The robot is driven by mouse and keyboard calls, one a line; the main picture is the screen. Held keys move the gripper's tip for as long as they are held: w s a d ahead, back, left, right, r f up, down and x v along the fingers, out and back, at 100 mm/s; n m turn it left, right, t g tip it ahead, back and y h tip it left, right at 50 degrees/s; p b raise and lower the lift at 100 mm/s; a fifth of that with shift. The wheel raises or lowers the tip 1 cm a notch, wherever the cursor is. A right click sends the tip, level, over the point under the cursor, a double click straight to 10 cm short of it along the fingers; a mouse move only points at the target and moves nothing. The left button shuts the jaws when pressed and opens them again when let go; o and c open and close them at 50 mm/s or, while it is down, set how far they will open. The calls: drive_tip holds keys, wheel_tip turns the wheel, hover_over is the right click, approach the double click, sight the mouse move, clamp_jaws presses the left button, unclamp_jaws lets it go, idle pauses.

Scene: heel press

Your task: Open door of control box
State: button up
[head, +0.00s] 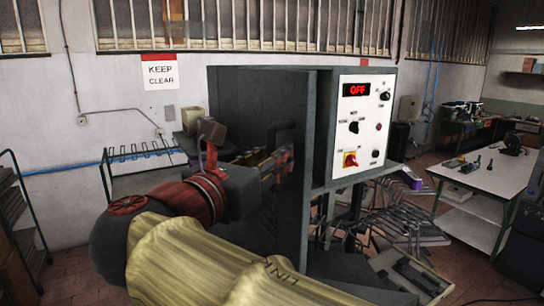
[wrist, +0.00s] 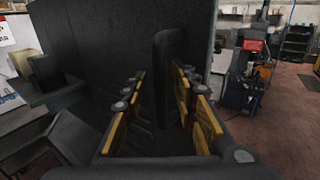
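The control box (head: 255,85) is dark grey, left of the white panel. Its door face shows as a flat dark surface in the wrist view (wrist: 100,50). A dark upright loop handle (wrist: 165,50) stands out from that face; its top also shows in the head view (head: 284,127). In the wrist view my gripper (wrist: 162,78) is open, with yellow-padded fingers on either side of the handle and gaps visible. I cannot tell whether the door is ajar.
A white control panel (head: 364,127) with a red OFF display and several knobs is right of the box. A metal rack (head: 145,165) stands by the wall at left. A work table (head: 485,172) with tools is at right. Floor is open behind the box's right side in the wrist view.

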drive_tip(key=shift+s, duration=0.1)
drive_tip(key=v, duration=1.2)
